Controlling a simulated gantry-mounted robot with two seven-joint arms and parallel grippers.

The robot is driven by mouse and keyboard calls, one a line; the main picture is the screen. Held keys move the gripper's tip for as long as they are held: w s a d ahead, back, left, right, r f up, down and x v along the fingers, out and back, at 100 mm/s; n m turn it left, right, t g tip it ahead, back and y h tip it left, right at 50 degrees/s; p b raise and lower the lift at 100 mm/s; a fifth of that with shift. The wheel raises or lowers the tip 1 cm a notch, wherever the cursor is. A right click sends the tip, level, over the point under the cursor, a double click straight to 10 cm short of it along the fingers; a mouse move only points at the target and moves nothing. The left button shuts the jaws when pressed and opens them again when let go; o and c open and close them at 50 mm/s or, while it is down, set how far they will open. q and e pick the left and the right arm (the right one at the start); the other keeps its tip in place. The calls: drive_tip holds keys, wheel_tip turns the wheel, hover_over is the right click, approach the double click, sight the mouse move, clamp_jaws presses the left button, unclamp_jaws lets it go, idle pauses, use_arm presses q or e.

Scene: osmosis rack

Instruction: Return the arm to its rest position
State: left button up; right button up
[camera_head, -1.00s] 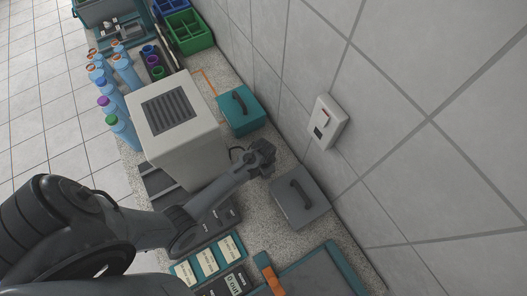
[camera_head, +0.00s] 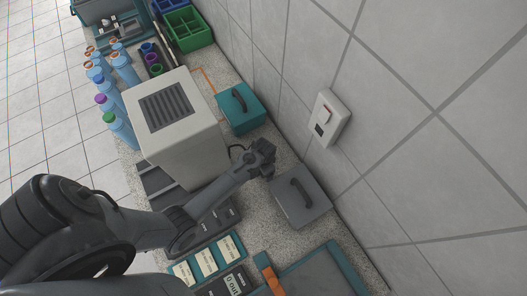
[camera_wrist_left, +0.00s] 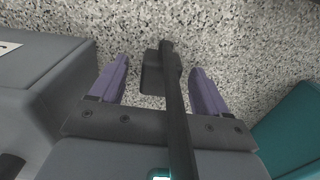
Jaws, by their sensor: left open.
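My left arm comes in from the lower left in the head view and reaches over the counter. Its gripper (camera_head: 262,158) is above the counter, between the white box with a dark vent (camera_head: 190,135) and the grey handled box (camera_head: 300,197). In the left wrist view the two purple fingers of the gripper (camera_wrist_left: 158,70) are apart, over speckled counter. A dark bar with a small block (camera_wrist_left: 153,72) crosses the view between the fingers. I cannot tell whether it touches them. My right gripper is not in view.
A teal handled box (camera_head: 240,108) stands by the tiled wall, beyond the gripper. A wall switch (camera_head: 328,118) is to the right. Blue bottles (camera_head: 118,128) line the counter's left edge. A green crate (camera_head: 188,30) is at the back. Teal-edged panels lie near the front.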

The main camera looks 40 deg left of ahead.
use_arm(q)
drive_tip(key=o, duration=0.4)
idle(0.3)
drive_tip(key=shift+r, duration=0.15)
drive_tip(key=shift+r+p, duration=1.75)
drive_tip(key=shift+p, duration=0.3)
drive_tip(key=shift+r+p, duration=2.65)
drive_tip(key=shift+p, duration=0.3)
